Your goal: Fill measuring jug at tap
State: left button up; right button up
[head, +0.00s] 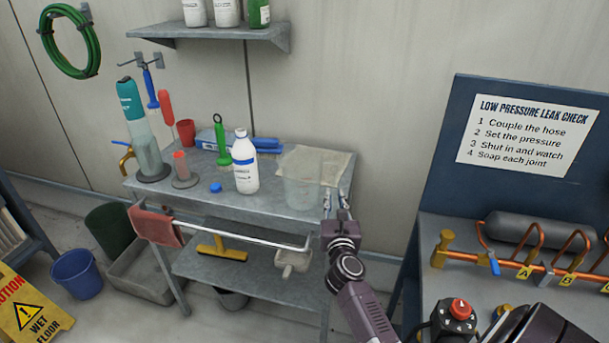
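A clear jug-like vessel (301,193) stands near the right end of the grey bench, with a beige cloth (318,164) draped over or just behind its top. I cannot make out its markings or handle. A brass tap (127,157) with a blue lever sits at the bench's left end, by the wall. My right gripper (338,196) is just right of the vessel at the bench's right edge. Its fingers point up and stand apart, with nothing clearly between them; I cannot tell whether it touches the vessel. My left gripper is out of view.
A rail with a red cloth (157,225) runs along the front. A copper-pipe workbench (500,270) stands at right.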

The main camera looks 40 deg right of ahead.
aim_at(335, 181)
jog(key=shift+w+d+r, duration=0.2)
jog(key=shift+w+d, duration=0.05)
jog(key=shift+w, duration=0.05)
jog(key=shift+w+d+r, duration=0.6)
jog(key=shift+w+d, duration=0.1)
jog(key=shift+w, duration=0.1)
jog(key=x, duration=0.2)
jog(key=shift+w+d, duration=0.2)
jog(key=shift+w, duration=0.05)
jog(key=shift+w+d+f, duration=0.1)
jog(key=shift+w+d, duration=0.15)
jog(key=shift+w, duration=0.05)
jog(key=shift+w+d, duration=0.1)
jog(key=shift+w, duration=0.05)
jog(key=shift+c, duration=1.8)
grip_shut()
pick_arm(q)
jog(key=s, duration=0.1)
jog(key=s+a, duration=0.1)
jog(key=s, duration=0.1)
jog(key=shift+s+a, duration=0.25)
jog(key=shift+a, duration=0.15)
